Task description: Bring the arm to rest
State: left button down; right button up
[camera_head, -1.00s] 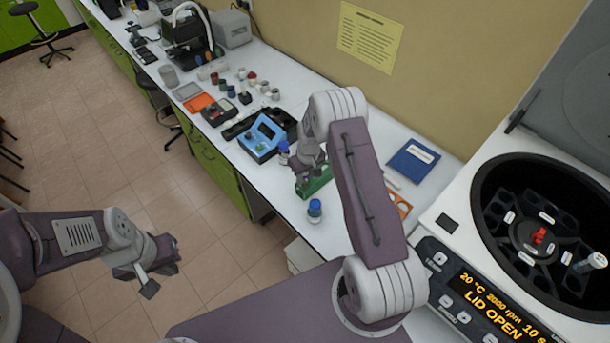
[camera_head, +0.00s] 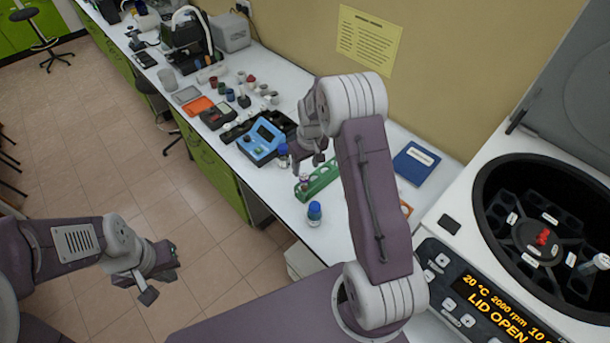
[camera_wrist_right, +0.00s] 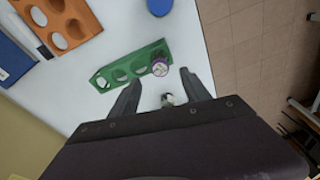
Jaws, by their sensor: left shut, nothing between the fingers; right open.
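My right gripper (camera_head: 318,158) hangs above the bench, just over the far side of the green rack (camera_head: 320,180). In the right wrist view its fingers (camera_wrist_right: 162,88) are spread, with nothing held between them. A small vial with a purple rim (camera_wrist_right: 160,67) stands in the end hole of the green rack (camera_wrist_right: 132,66), just beyond the fingers and apart from them. My left gripper (camera_head: 155,283) is shut and empty over the floor at the left, clear of the bench.
A blue-capped bottle (camera_head: 314,213) stands near the bench's front edge; another bottle (camera_head: 283,155) stands by the blue device (camera_head: 261,141). The open centrifuge (camera_head: 450,225) is at the right, reading LID OPEN. A blue notebook (camera_head: 415,163) lies behind my right arm.

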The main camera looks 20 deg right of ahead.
jog(key=shift+r, duration=0.5)
jog(key=shift+f, duration=0.1)
jog(key=s+a+r+n+t+b, duration=0.1)
jog(key=s+a+r+b, duration=0.1)
jog(key=s+a+b, duration=0.5)
jog(key=s+f+m+g+b, duration=0.1)
jog(key=s+f, duration=0.3)
jog(key=s, duration=1)
jog(key=shift+s+f+m+b, duration=0.15)
jog(key=shift+f+m+b, duration=0.2)
jog(key=shift+m, duration=0.55)
jog(key=shift+s+r, duration=0.1)
jog(key=shift+s, duration=0.05)
